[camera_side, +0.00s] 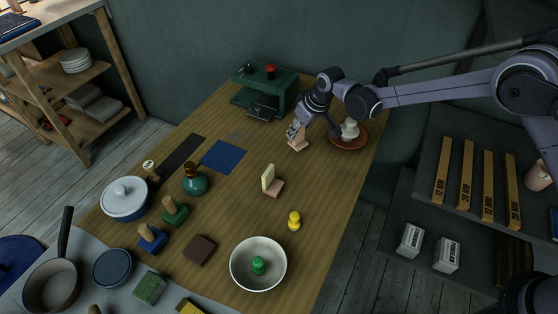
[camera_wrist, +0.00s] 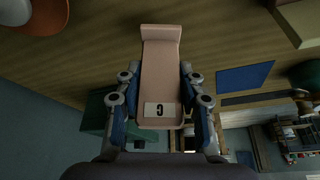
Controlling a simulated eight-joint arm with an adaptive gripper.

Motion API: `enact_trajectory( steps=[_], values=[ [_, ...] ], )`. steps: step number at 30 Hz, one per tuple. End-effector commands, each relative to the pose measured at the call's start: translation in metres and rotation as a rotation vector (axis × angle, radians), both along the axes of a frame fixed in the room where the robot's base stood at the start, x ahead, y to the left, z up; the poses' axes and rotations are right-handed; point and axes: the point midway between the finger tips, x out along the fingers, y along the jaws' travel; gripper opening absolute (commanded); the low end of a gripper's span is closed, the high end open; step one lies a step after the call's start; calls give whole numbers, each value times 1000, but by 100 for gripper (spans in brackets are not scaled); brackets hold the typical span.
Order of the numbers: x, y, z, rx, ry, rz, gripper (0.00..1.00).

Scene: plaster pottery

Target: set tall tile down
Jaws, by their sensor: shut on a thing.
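My gripper (camera_side: 295,132) is at the far part of the wooden table, right of the blue square. It is shut on a pinkish tile (camera_side: 298,145), whose lower end shows below the fingers, close to the table; I cannot tell whether it touches. In the wrist view the tile (camera_wrist: 160,70) is long, with a wider foot at its far end and a white label with a dark letter. The fingers (camera_wrist: 161,95) grip its two sides. A cream upright tile (camera_side: 267,177) with a pinkish foot stands mid-table, apart from my gripper.
A green machine (camera_side: 282,84) with a red knob stands behind left. A terracotta plate (camera_side: 337,144) with a white object is close right. The blue square (camera_side: 224,157) lies flat to the left. A white bowl (camera_side: 240,278) and yellow piece (camera_side: 294,221) are nearer. Bare wood lies between.

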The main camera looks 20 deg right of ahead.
Motion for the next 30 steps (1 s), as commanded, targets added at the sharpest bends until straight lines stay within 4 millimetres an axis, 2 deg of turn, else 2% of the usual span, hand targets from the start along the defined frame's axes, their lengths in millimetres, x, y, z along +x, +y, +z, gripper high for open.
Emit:
enact_trajectory(
  steps=[3,6,17,18,20,21,30],
  values=[
    [0,0,-18,0,0,0,6],
    [0,0,-27,0,-1,0,6],
    [0,-1,-31,0,0,0,6],
    [0,-1,-32,0,0,0,42],
    [0,-1,-31,0,0,0,59],
    [0,-1,-31,0,0,0,61],
    [0,-1,-30,0,0,0,61]
  ],
)
